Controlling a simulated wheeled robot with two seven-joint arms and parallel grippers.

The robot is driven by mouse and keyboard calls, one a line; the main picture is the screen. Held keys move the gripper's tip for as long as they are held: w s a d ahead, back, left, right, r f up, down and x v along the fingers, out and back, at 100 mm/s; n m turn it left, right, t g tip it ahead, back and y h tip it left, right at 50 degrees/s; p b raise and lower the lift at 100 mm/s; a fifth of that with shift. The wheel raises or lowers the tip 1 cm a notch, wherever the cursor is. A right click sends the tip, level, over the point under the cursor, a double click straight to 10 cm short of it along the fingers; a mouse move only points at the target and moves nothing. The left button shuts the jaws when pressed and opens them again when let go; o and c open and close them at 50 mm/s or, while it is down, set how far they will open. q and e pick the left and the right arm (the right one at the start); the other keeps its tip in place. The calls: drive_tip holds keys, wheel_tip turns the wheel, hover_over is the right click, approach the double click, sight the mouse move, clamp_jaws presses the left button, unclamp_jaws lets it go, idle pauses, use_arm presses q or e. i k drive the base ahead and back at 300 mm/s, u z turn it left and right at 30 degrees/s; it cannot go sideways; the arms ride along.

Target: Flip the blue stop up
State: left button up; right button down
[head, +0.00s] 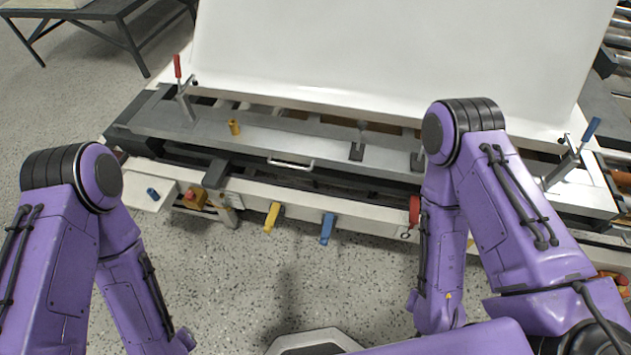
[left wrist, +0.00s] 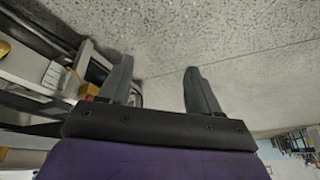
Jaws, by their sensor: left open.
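The blue stop (head: 327,229) hangs down from the front rail of the fixture, between a yellow stop (head: 271,217) and a red stop (head: 414,211). My left gripper (left wrist: 156,72) is open and empty in the left wrist view, with the speckled floor beyond its fingers. The blue stop cannot be made out in that view. In the head view my left arm comes down at the lower left, well left of the blue stop, and its fingers are not seen. My right arm hangs in front of the rail's right part; its gripper is out of view.
A large white shell (head: 400,55) lies over the fixture. A red-handled clamp (head: 178,68) stands at its left and a blue-handled one (head: 590,130) at its right. A small side shelf (head: 143,197) juts out at the left.

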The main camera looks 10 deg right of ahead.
sight(329, 218)
drive_tip(key=z, duration=1.25)
drive_tip(key=k, duration=0.65)
drive_tip(key=u, duration=1.05)
drive_tip(key=i, duration=0.5)
